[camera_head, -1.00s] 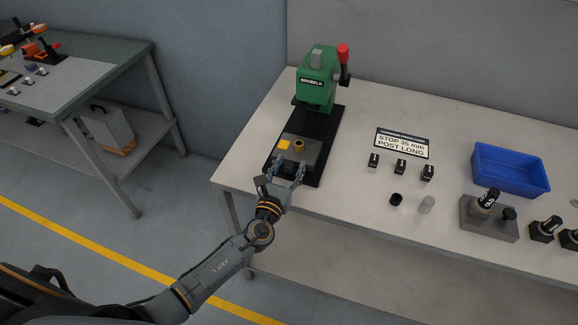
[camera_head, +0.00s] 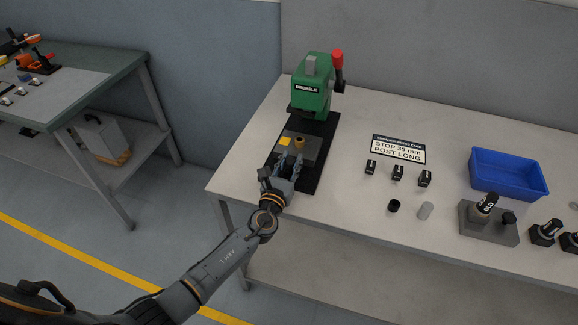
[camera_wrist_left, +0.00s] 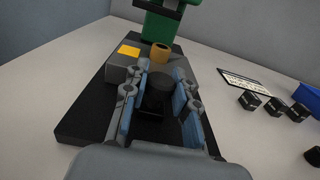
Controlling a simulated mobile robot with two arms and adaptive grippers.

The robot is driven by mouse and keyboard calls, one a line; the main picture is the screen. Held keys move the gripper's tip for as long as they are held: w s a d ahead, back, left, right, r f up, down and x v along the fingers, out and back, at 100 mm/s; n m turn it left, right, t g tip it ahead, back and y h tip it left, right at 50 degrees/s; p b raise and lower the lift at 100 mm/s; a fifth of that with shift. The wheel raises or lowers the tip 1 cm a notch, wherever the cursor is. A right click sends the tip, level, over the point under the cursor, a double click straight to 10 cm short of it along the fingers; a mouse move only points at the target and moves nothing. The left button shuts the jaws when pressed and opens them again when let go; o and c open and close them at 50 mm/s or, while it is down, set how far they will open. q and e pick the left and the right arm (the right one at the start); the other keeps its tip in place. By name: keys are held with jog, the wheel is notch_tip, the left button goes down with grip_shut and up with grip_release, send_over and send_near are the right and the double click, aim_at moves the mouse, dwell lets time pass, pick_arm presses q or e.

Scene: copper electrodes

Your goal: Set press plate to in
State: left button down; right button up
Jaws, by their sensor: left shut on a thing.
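The press plate (camera_head: 313,147) is a grey block with a yellow patch and a brass ring (camera_head: 299,142). It sits on the black base (camera_head: 310,180) of the green press (camera_head: 311,92). The ring stands in front of the press head, not under it. My left gripper (camera_head: 279,172) is at the plate's near side. In the left wrist view its fingers (camera_wrist_left: 158,100) are shut on a black knob (camera_wrist_left: 157,88) at the plate's front. The plate (camera_wrist_left: 122,70) and ring (camera_wrist_left: 160,53) show beyond the fingers. My right gripper is not in view.
A sign (camera_head: 398,149), several small black blocks (camera_head: 397,173), a black cylinder (camera_head: 394,206), a grey cylinder (camera_head: 425,211), a blue bin (camera_head: 508,173) and a grey holder (camera_head: 488,222) are to the right. The press has a red-knobbed lever (camera_head: 338,60). Table left of the base is clear.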

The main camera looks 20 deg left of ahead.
pick_arm(q)
jog(key=shift+s, duration=0.1)
jog(key=c, duration=1)
grip_release()
jog(key=shift+c, duration=0.2)
jog(key=s, duration=1.2)
jog(key=shift+a, duration=0.25)
jog(key=shift+d, duration=0.1)
